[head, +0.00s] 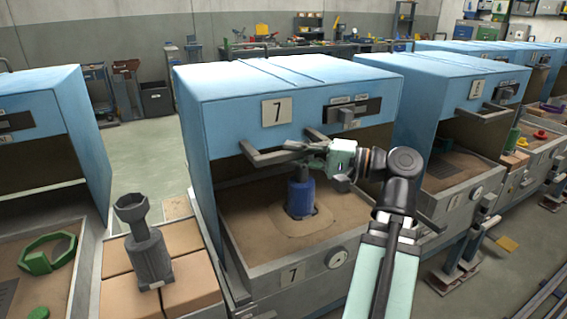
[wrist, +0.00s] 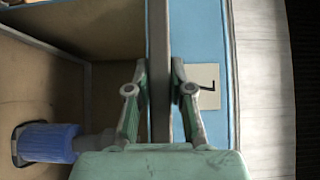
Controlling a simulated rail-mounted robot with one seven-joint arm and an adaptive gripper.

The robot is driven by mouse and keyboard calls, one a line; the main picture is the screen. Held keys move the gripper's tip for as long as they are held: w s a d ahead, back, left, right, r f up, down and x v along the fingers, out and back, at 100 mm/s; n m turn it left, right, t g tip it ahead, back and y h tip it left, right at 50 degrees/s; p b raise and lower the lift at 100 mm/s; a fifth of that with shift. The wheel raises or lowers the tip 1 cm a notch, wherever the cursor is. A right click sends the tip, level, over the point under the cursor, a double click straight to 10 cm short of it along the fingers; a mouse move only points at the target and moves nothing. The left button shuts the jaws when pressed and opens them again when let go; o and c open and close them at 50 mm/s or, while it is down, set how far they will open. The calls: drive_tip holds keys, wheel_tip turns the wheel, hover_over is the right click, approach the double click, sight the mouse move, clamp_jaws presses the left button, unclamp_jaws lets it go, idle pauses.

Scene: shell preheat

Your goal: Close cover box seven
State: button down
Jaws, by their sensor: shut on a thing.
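Cover box seven (head: 232,115) is a light blue hood with a "7" plate (head: 276,111) and a grey bar handle (head: 262,157) along its front lower edge. The front beneath the hood is open above a sand-coloured base tray (head: 240,224) also marked 7. A blue cylinder (head: 301,194) with a dark top stands in the tray. My gripper (head: 313,150) is at the handle, above the cylinder. In the wrist view my gripper (wrist: 160,80) has a finger on each side of the handle bar (wrist: 160,35) and is shut on it. The fingertips are partly hidden in the head view.
A grey fixture (head: 150,258) stands on brown blocks to the left, near a green ring (head: 46,254). Another blue cover box (head: 438,85) stands close on the right, with its own protruding handle.

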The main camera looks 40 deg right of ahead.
drive_tip(key=s+a+b, duration=0.1)
drive_tip(key=s+b, duration=0.2)
drive_tip(key=s, duration=0.3)
drive_tip(key=shift+a+f, duration=0.2)
drive_tip(key=shift+s, duration=0.1)
drive_tip(key=c, duration=1.3)
unclamp_jaws()
drive_tip(key=shift+o, duration=1.3)
drive_tip(key=shift+s+r, duration=0.1)
drive_tip(key=shift+s, duration=0.05)
drive_tip(key=shift+d, duration=0.1)
drive_tip(key=v, duration=1.2)
